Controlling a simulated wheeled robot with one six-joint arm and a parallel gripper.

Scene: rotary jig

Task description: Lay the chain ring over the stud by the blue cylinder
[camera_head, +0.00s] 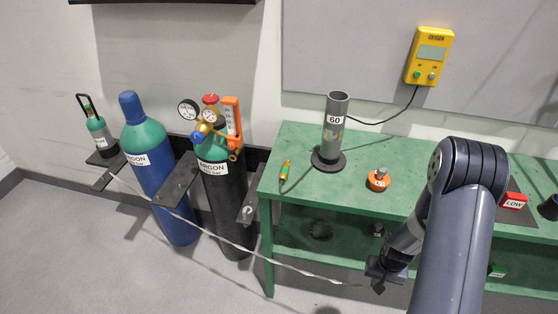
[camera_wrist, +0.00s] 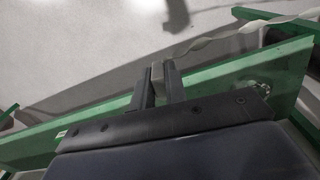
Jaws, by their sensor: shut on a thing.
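The pale chain (camera_head: 215,232) hangs from the far-left wall bracket (camera_head: 104,178), passes in front of the blue cylinder (camera_head: 165,192) and the black one, and sags across to my gripper (camera_head: 379,278). My gripper is in front of the bench, low and right of the cylinders. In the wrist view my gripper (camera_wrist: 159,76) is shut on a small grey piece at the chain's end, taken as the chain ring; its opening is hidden. The chain also shows there as a pale band (camera_wrist: 232,34). A dark bracket (camera_head: 178,180) stands between the cylinders; no stud is clear on it.
A black cylinder with a green top (camera_head: 226,205) carries gauges. Another bracket (camera_head: 248,207) with a small pale fitting is beside the bench (camera_head: 300,142). On the bench are a grey tube (camera_head: 335,125) and an orange-based weight (camera_head: 379,181). Floor in front is clear.

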